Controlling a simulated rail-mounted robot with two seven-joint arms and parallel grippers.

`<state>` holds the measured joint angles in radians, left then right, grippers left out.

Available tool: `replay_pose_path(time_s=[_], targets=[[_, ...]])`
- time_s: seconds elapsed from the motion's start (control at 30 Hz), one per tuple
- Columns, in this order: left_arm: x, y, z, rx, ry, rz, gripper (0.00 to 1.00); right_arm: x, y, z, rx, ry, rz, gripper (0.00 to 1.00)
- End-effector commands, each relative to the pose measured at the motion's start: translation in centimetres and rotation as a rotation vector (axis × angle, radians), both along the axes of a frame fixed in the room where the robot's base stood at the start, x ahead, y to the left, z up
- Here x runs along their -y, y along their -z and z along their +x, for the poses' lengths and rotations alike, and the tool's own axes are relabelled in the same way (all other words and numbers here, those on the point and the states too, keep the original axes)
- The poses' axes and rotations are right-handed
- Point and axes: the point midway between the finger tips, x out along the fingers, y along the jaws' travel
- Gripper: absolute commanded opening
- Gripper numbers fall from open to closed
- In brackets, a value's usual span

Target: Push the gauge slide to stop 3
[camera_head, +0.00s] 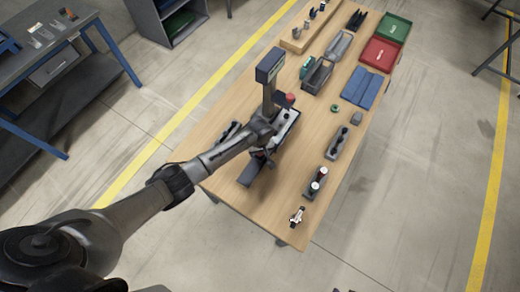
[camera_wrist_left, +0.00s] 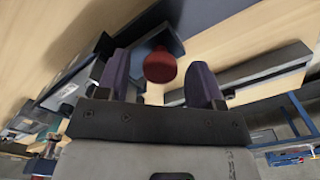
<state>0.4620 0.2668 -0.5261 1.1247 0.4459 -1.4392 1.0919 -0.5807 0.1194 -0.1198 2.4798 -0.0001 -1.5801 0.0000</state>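The gauge (camera_head: 247,173) is a long dark fixture on the wooden table, with a post and a dark display box (camera_head: 270,65) at its far end. A red round knob (camera_head: 290,98) shows beside the post. My left gripper (camera_head: 268,157) is over the fixture and hides part of it. In the left wrist view a red knob (camera_wrist_left: 160,66) appears between my two dark fingers (camera_wrist_left: 160,85), which stand apart. I cannot tell whether they touch it. The slide and the stop marks cannot be made out. My right gripper is not in view.
A workbench (camera_head: 55,50) stands at left.

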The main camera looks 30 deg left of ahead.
Motion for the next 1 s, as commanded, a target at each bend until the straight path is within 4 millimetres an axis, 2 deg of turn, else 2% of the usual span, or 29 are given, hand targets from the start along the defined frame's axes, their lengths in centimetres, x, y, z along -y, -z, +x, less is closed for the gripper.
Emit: replay_pose_path(time_s=[0.23, 0.37, 0.8, 1.0], targets=[[0.0, -0.1, 0.0, 0.0, 0.0, 0.0, 0.61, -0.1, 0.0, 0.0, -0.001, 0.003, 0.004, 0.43], [0.0, -1.2, 0.1, 0.003, 0.0, -0.001, 0.61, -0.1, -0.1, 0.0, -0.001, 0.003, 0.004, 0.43], [0.0, -9.3, 0.1, 0.003, 0.0, -0.002, 0.61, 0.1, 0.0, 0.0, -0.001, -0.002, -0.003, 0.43], [0.0, -12.1, 0.1, 0.001, 0.0, -0.001, 0.61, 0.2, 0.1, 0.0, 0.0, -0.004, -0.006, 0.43]])
